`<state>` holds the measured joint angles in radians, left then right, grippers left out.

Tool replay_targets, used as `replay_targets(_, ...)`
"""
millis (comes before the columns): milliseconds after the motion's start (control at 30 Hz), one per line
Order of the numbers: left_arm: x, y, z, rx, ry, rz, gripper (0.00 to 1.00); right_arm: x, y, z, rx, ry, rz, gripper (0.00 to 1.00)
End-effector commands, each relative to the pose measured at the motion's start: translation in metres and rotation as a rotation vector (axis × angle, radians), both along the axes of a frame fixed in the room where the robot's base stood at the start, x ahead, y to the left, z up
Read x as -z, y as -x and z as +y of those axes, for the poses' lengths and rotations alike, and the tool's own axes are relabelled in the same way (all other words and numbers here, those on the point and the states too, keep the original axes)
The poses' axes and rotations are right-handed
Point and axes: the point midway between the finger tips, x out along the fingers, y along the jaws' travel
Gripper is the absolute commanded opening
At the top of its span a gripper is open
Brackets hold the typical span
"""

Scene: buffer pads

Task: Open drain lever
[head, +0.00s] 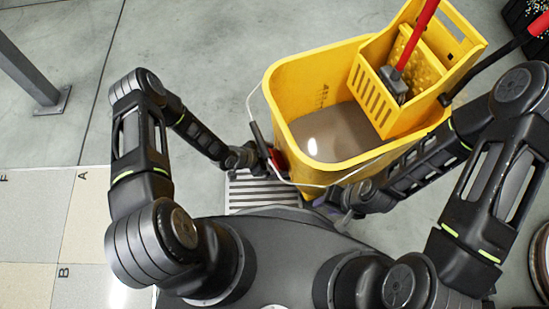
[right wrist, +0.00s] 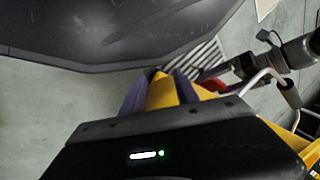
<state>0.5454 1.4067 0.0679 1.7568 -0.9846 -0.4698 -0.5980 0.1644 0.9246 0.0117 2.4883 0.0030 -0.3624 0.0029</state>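The yellow mop bucket (head: 285,100) stands on the floor with grey-brown water in it. A small red part (head: 277,160), which looks like the drain lever, sits low on its near left side; it also shows in the right wrist view (right wrist: 219,87). My left gripper (head: 262,160) is right beside the red part; its fingers are too dark and small to read. My right gripper (head: 324,204) is low at the bucket's near side, partly hidden by my arm. In the right wrist view its purple fingers (right wrist: 160,92) are apart, with yellow bucket surface between them; contact is unclear.
A slotted floor drain grate (head: 258,193) lies below the red part. A wire bail with a black grip (head: 257,136) hangs on the bucket's left side. A yellow wringer (head: 440,60) with a red-handled mop (head: 415,38) sits on the bucket.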

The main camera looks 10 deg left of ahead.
Motion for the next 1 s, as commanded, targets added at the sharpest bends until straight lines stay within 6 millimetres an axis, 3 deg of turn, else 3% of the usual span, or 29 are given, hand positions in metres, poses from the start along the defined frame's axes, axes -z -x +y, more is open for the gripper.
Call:
replay_targets(367, -0.004, 0.001, 0.002, -0.001, 0.000, -0.001, 1.00, -0.002, 0.000, 0.000, 0.000, 0.000, 0.000, 0.36)
replay_targets(800, -0.050, 0.027, 0.036, -0.002, 0.000, -0.001, 1.00, -0.022, 0.005, 0.005, -0.012, -0.008, 0.008, 0.36)
replay_targets(1000, -0.057, 0.033, 0.042, 0.000, 0.000, 0.000, 1.00, -0.023, 0.006, 0.006, -0.014, -0.010, 0.010, 0.36)
